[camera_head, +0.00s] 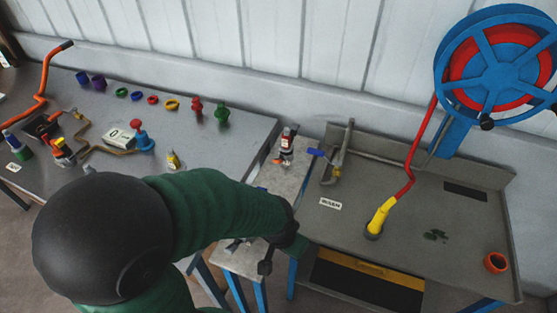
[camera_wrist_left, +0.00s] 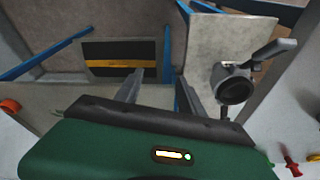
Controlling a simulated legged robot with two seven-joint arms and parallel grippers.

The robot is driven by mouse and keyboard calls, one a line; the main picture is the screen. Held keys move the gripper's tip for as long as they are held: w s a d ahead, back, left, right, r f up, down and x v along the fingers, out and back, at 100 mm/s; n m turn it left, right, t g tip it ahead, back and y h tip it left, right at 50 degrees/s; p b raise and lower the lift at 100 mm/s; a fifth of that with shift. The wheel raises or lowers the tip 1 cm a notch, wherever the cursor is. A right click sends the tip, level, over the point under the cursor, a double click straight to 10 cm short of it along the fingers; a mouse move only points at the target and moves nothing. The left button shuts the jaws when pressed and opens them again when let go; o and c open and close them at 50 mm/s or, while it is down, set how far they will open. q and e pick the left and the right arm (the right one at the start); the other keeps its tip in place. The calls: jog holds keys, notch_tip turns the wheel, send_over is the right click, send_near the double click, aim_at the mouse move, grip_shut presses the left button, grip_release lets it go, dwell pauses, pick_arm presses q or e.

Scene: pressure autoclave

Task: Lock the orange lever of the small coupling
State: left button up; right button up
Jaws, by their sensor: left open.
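My left arm reaches over the narrow grey stand (camera_head: 288,180) between the two tables. My left gripper (camera_head: 266,262) hangs low near the stand's front end. In the left wrist view its two fingers (camera_wrist_left: 160,88) are apart with nothing between them. A grey round fitting with a dark opening and a grey handle (camera_wrist_left: 232,88) is beside the fingers, to their right and not touched. A small orange piece (camera_head: 277,161) shows on the stand next to a red and white upright item (camera_head: 286,140). I cannot tell for sure which part is the small coupling's orange lever. My right gripper is out of view.
The right table (camera_head: 450,215) bears a red hose with a yellow nozzle (camera_head: 380,216) and an orange cup (camera_head: 495,262). A blue reel (camera_head: 500,70) stands behind it.

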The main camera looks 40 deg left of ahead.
pick_arm(q)
jog(key=shift+w+n, duration=0.1)
jog(key=shift+n, duration=0.2)
jog(key=shift+c, duration=1.1)
jog(key=shift+w+a+r+n, duration=0.25)
jog(key=shift+w+n, duration=0.1)
jog(key=shift+n, duration=0.45)
jog(key=shift+c, duration=1.2)
jog(key=w+n, duration=0.1)
jog(key=n, duration=0.1)
jog(key=w+a+n, duration=0.1)
jog(key=n, duration=0.1)
jog(key=w+a+r+n+p, duration=0.1)
jog(key=n, duration=0.2)
jog(key=shift+t, duration=0.4)
grip_shut()
jog(key=w+a+r+n+t, duration=0.1)
jog(key=w+a+n, duration=0.2)
jog(key=n, duration=0.7)
jog(key=w+a+r+n+y+p, duration=0.1)
jog(key=w+a+n, duration=0.2)
jog(key=a+n, duration=0.4)
jog(key=w+a+r+n+t+p, duration=0.1)
jog(key=w+a+n, duration=0.2)
jog(key=n, duration=0.9)
jog(key=shift+a+r+n+t, duration=0.3)
jog(key=shift+a+r, duration=0.1)
jog(key=shift+a, duration=0.5)
